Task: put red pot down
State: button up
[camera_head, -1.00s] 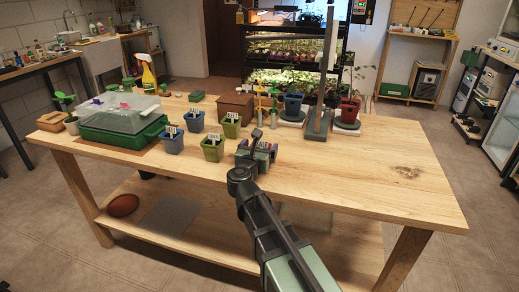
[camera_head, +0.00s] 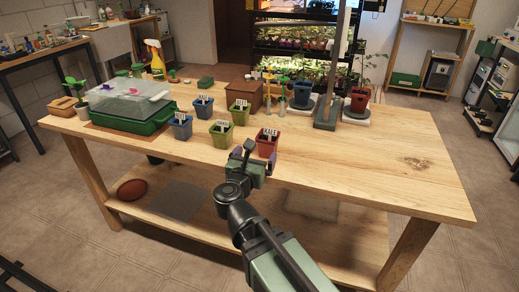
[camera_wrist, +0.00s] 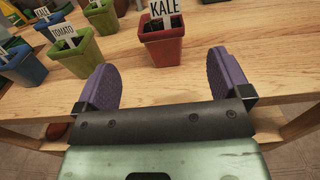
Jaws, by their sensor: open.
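A red pot (camera_head: 266,146) with a white KALE label stands upright on the wooden table (camera_head: 340,165), right of the front green pot. In the wrist view the red pot (camera_wrist: 161,42) stands beyond the fingertips, apart from both. My gripper (camera_head: 252,158) is on the near side of the pot, at the table's front. In the wrist view my gripper (camera_wrist: 165,80) shows its two purple fingers spread wide, with nothing between them.
Left of the red pot stand a green TOMATO pot (camera_head: 222,134), a blue pot (camera_head: 180,128) and another green pot (camera_head: 239,115). A seedling tray with clear lid (camera_head: 130,108) is farther left. A metal post (camera_head: 334,85) rises behind. The table's right side is clear.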

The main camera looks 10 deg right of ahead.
jog(key=w+a+r+n+t+y, duration=0.1)
jog(key=w+a+n+t+y, duration=0.15)
jog(key=n+y, duration=0.5)
jog(key=w+a+n+t+y, duration=0.1)
jog(key=a+n+y, duration=0.25)
jog(key=n, duration=0.65)
jog(key=s+f+n+g+y, duration=0.4)
jog(key=f+n+g, duration=0.45)
jog(key=n, duration=0.65)
jog(key=s+d+f+n+g+h, duration=0.6)
jog(key=s+d+f+n+g, duration=0.3)
jog(key=s+d, duration=0.3)
jog(key=shift+s+f+g, duration=0.35)
jog(key=shift+s+g, duration=0.2)
jog(key=shift+g, duration=0.25)
